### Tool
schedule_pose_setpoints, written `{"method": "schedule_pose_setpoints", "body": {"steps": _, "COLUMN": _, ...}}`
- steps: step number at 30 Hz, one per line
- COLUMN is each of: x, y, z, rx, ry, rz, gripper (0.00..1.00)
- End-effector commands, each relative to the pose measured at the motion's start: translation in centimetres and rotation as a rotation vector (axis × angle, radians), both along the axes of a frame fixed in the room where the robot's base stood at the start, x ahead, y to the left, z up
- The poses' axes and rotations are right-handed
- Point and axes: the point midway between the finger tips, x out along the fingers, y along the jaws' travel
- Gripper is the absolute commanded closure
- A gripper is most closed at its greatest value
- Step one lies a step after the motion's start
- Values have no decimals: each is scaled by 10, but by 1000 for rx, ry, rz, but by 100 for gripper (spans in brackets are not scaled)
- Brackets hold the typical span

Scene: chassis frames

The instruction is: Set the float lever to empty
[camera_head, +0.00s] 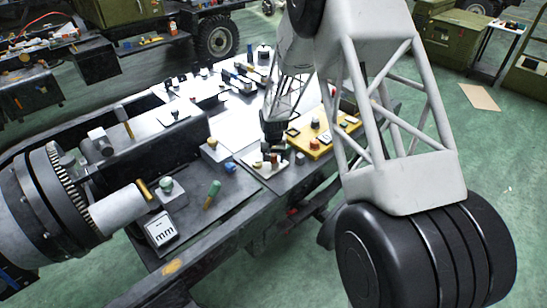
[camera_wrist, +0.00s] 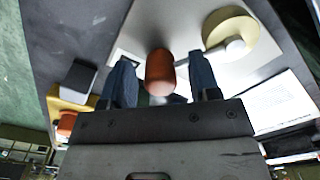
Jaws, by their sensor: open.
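In the wrist view, a lever with a rounded orange-brown knob (camera_wrist: 160,72) stands between the two dark blue-grey fingers of my gripper (camera_wrist: 163,84). A thin pale arm runs from near the knob to a white hub (camera_wrist: 235,46) on a cream disc, mounted on a light grey plate (camera_wrist: 185,18). The fingers are apart, one on each side of the knob, with a gap visible on both sides. In the head view, my gripper (camera_head: 273,138) is low over a small white plate (camera_head: 262,172) with small parts on it. No lever label is readable, so I cannot tell its setting.
A yellow panel (camera_head: 325,143) with buttons lies right of my gripper. A blue-tipped block (camera_head: 229,168) and a green-knobbed lever (camera_head: 212,195) stand to the left. A dark box (camera_wrist: 75,78) sits beside the left finger in the wrist view. A white "mm" gauge (camera_head: 162,229) is nearer.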

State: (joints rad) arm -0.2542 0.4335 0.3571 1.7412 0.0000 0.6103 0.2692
Motion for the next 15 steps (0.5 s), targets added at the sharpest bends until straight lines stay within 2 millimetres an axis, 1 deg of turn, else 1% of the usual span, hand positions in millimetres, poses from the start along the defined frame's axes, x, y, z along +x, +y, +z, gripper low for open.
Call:
{"method": "schedule_pose_setpoints", "body": {"steps": 8, "x": 1, "y": 0, "z": 22, "rx": 1, "ry": -2, "rz": 0, "gripper": 44}}
{"method": "schedule_pose_setpoints", "body": {"steps": 15, "x": 0, "y": 0, "z": 53, "rx": 0, "ry": -1, "rz": 0, "gripper": 44}}
